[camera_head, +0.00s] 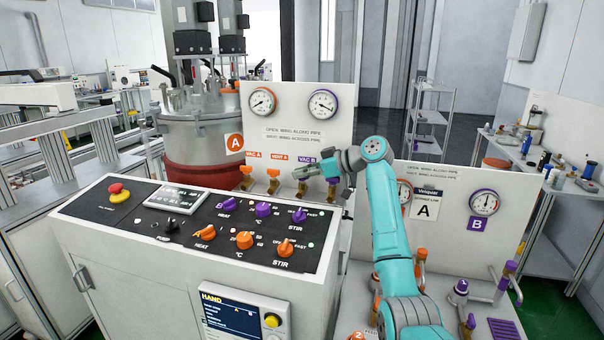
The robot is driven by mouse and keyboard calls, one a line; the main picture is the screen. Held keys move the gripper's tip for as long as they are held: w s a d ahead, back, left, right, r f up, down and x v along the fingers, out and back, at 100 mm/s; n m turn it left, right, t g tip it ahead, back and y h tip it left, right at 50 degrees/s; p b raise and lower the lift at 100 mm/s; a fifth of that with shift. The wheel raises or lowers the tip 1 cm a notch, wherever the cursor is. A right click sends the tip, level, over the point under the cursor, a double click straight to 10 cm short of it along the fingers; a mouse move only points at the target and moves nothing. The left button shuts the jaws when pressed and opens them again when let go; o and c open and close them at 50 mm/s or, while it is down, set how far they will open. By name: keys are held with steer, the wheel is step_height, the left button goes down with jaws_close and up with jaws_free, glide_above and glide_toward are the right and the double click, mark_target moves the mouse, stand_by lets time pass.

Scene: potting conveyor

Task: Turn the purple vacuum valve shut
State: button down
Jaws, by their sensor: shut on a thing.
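The purple vacuum valve (302,188) stands under the "VAC B" label (307,160) on the white gauge panel. Its brass body shows below my gripper, and its wing is mostly hidden by the fingers. My gripper (305,174) reaches in from the right and is shut on this valve. I cannot tell the wing's angle to the pipe. The purple-rimmed gauge (323,103) is above it on the panel. The panel text reads open with wing along pipe, shut with wing across pipe.
Orange VAC A (247,175) and VENT A (273,180) valves stand close on the left. Another purple valve part (332,181) is just right of my gripper. The control console (130,232) with knobs stands in front. A lower gauge panel (455,235) is at right.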

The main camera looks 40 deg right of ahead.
steer(key=shift+f+n+g+y, duration=0.4)
steer(key=shift+f, duration=0.1)
steer(key=c, duration=1.2)
jaws_free()
steer(key=shift+r, duration=0.1)
steer(key=shift+d, duration=0.1)
steer(key=shift+s+d+r, duration=0.1)
steer(key=v, duration=1.1)
steer(key=shift+s+r, duration=0.1)
steer(key=shift+s+d+r, duration=0.1)
steer(key=shift+s+d, duration=0.05)
steer(key=shift+s, duration=0.05)
